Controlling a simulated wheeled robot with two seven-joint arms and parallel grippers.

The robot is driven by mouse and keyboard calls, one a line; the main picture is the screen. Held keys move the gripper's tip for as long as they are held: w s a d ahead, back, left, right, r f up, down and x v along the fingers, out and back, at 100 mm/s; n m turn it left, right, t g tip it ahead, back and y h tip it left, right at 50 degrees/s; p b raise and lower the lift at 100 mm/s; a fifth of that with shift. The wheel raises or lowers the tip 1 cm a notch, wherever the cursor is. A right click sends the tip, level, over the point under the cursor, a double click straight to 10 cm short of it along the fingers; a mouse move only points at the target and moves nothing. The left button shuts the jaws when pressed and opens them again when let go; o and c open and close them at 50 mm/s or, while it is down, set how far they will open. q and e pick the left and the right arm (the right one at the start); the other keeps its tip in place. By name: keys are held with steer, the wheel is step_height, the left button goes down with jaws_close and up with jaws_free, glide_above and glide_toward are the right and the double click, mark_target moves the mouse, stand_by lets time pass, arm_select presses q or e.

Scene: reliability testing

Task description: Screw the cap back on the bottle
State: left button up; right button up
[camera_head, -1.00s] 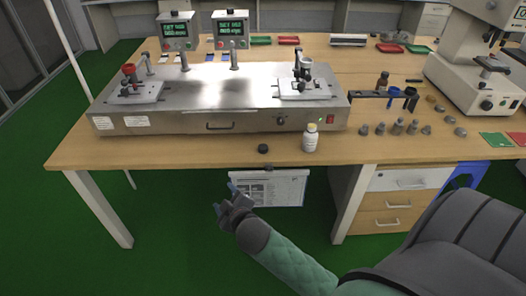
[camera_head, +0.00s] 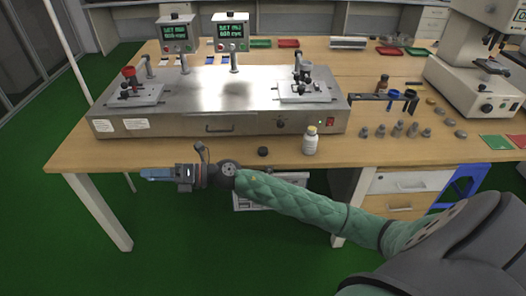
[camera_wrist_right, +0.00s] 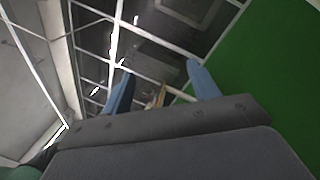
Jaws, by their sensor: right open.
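A white bottle (camera_head: 310,141) with a yellowish top stands upright near the front edge of the table. A small dark round cap (camera_head: 263,151) lies on the table just left of the bottle. My right gripper (camera_head: 148,174) is in front of the table's front edge, left of the cap and bottle, pointing left. Its blue fingertips also show in the right wrist view (camera_wrist_right: 160,82), spread apart with nothing between them. My left gripper is not in view.
A metal test machine (camera_head: 225,127) with two displays stands behind the bottle and cap. Small metal weights (camera_head: 397,130) and a microscope (camera_head: 473,85) are at the right. The wooden table (camera_head: 85,152) has bare space along its front left edge.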

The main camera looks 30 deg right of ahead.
steer(key=w+d+f+n+g+h, duration=0.1)
steer(key=d+f+n+g+h, duration=0.25)
steer(key=f+n+g, duration=0.3)
steer(key=n+g+h, duration=0.2)
steer(key=n+h, duration=0.1)
steer(key=h, duration=1.4)
glide_above(260, 151)
steer(key=shift+w+f+y, duration=0.1)
steer(key=shift+w+y, duration=0.05)
steer(key=shift+y, duration=0.1)
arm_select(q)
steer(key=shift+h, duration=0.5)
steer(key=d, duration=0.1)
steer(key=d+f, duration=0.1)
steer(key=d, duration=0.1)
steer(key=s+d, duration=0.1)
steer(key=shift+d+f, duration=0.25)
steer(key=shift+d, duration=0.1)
arm_select(e)
steer(key=shift+d+f, duration=0.1)
steer(key=shift+f, duration=0.85)
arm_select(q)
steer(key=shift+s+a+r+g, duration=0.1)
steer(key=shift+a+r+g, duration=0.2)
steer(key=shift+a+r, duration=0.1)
arm_select(e)
steer(key=shift+f, duration=0.35)
arm_select(q)
steer(key=shift+p, duration=0.3)
